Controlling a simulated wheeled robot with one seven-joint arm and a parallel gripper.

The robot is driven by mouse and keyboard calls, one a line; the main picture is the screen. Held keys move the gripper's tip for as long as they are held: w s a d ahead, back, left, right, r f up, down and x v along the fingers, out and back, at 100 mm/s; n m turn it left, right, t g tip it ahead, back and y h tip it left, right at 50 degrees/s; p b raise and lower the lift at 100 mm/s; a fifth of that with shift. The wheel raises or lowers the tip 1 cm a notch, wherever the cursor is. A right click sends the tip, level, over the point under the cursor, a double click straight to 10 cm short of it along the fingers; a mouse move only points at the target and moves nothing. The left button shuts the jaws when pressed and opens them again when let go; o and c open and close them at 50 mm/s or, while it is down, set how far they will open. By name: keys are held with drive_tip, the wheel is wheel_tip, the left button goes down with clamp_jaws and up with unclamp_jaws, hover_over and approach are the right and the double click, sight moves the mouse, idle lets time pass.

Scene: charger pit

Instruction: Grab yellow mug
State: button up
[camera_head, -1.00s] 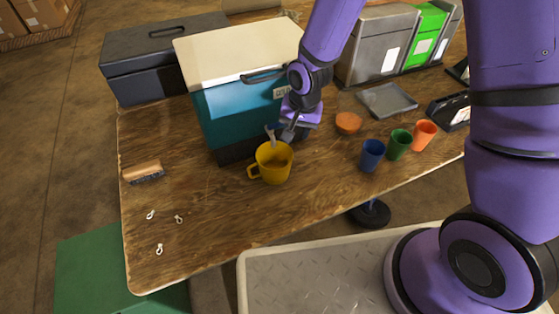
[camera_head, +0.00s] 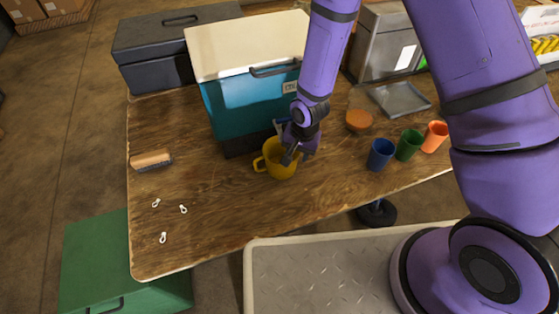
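The yellow mug (camera_head: 277,166) stands upright on the wooden table, in front of the teal cooler, with its handle toward the left. My gripper (camera_head: 287,150) is at the mug's right rim, reaching down from above. One grey finger shows in front of the mug's near right wall, and another part shows behind the rim. The fingers look apart around the wall, but whether they touch or press it is too small to tell. The mug's right side is partly hidden by my gripper.
A teal cooler (camera_head: 235,108) with a cream lid stands close behind the mug. Blue (camera_head: 380,154), green (camera_head: 409,145) and orange (camera_head: 434,136) cups and an orange bowl (camera_head: 359,120) stand to the right. A brush (camera_head: 151,160) lies left.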

sight(296, 162)
drive_tip(key=shift+a+f, duration=0.15)
drive_tip(key=shift+f, duration=2.1)
drive_tip(key=shift+c, duration=0.2)
clamp_jaws()
